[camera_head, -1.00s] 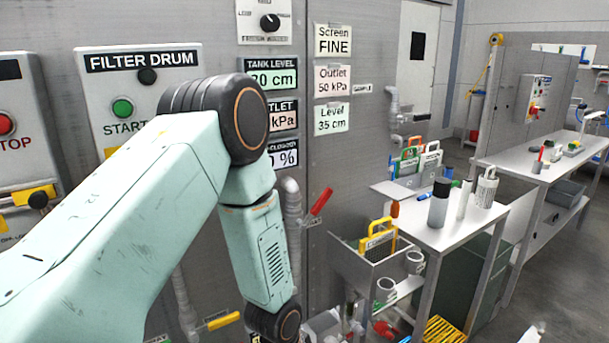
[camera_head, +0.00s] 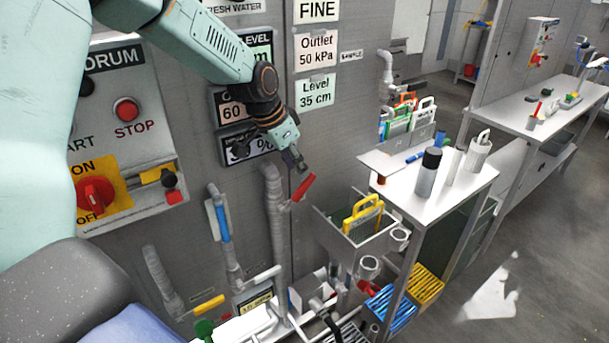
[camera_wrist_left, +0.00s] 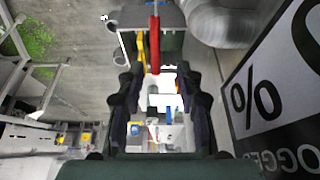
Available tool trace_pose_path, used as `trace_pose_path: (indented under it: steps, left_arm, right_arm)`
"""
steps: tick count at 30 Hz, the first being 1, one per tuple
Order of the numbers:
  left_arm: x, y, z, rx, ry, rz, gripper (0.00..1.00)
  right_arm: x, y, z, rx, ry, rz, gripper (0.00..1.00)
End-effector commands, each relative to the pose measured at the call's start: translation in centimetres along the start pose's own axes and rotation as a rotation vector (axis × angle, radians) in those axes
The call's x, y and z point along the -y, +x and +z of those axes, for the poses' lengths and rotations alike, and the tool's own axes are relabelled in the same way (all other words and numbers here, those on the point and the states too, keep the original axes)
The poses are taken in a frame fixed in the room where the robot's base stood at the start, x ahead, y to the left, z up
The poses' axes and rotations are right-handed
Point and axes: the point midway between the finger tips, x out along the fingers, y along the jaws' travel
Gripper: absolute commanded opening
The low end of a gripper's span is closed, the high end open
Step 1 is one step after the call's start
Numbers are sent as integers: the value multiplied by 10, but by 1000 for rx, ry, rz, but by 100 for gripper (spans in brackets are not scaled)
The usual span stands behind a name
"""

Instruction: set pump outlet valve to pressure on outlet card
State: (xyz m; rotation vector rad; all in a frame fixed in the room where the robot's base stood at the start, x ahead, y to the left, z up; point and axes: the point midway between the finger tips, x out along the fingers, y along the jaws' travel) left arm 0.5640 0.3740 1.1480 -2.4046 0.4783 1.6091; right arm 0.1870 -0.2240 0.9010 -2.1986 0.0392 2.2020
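The outlet card (camera_head: 317,50) on the wall reads "Outlet 50 kPa". The outlet display (camera_head: 232,108) left of it shows 60, its rest hidden by my left arm. A red valve lever (camera_head: 303,187) sticks out up and right from a grey vertical pipe (camera_head: 273,215); I cannot read a label on it. My left gripper (camera_head: 298,164) is just above the lever's end, pointing down at it. In the left wrist view the fingers (camera_wrist_left: 158,88) are spread, and the red lever (camera_wrist_left: 154,45) shows ahead between them; I cannot tell whether they touch. My right gripper is not in view.
A bin with a yellow-handled screen (camera_head: 362,217) stands right of the lever. A steel table (camera_head: 405,190) holds bottles and cups. A control panel with a red STOP button (camera_head: 126,110) is on the left. Other pipes with blue (camera_head: 222,222) and yellow (camera_head: 208,306) handles are nearby.

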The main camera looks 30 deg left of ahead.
Motion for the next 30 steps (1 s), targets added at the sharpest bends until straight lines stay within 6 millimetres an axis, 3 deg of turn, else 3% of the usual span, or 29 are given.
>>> trace_pose_path:
  steps: [6,12,23,30]
  left_arm:
    - [-2,38,1,4,4,-1,36]
    - [-2,59,-1,2,6,-1,36]
    - [1,64,-4,1,6,-1,36]
    - [1,64,-4,1,5,-1,15]
  right_arm:
    - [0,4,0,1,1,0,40]
    - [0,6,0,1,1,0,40]
    - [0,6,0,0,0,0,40]
    - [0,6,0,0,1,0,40]
